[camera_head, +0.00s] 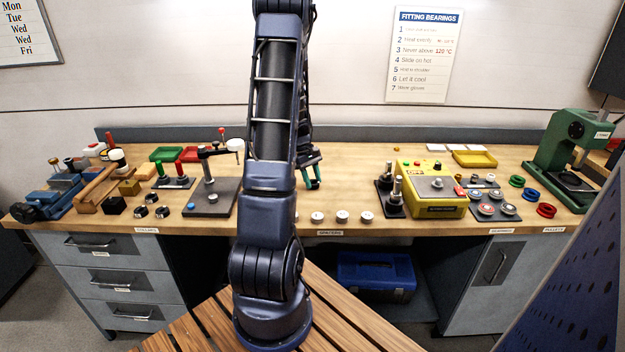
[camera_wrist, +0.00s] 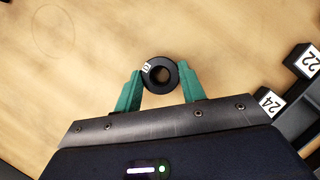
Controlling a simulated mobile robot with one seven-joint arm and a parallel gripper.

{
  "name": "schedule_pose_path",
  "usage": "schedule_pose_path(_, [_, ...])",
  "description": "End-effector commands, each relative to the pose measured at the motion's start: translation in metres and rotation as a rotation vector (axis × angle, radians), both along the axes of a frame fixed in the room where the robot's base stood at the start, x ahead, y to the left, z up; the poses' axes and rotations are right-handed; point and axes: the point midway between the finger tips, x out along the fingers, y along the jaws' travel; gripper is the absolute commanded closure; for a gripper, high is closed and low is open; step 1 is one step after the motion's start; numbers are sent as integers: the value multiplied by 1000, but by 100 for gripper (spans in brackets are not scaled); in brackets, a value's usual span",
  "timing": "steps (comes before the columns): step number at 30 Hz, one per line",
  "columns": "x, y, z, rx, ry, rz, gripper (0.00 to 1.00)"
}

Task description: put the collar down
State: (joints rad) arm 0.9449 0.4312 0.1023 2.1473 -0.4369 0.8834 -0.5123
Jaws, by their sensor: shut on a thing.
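The collar (camera_wrist: 174,82) is a short black ring with a round bore and a white mark on its upper left rim. My gripper (camera_wrist: 161,77) has green fingers, one on each side of the collar, and is shut on it in the wrist view. In the head view my gripper (camera_head: 312,172) shows beside my arm, over the middle of the wooden bench (camera_head: 345,165); the collar cannot be made out there. Bare wood lies below the collar in the wrist view. I cannot tell whether the collar touches it.
Black blocks marked 22 (camera_wrist: 305,60) and 24 (camera_wrist: 270,102) stand at the right of the wrist view. A yellow machine (camera_head: 430,190) and a black stand with posts (camera_head: 391,196) are right of my gripper. Small pale discs (camera_head: 342,216) line the front edge.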

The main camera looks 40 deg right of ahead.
Motion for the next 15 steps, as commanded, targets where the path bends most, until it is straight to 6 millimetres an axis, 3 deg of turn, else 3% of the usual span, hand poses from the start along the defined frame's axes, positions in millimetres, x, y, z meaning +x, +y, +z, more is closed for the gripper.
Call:
schedule_pose_path(2, [0,0,-2,0,0,1,87])
schedule_pose_path(3, [0,0,-2,0,0,0,52])
schedule_pose_path(5, [0,0,-2,0,0,0,40])
schedule_pose_path(15, [0,0,0,0,0,0,38])
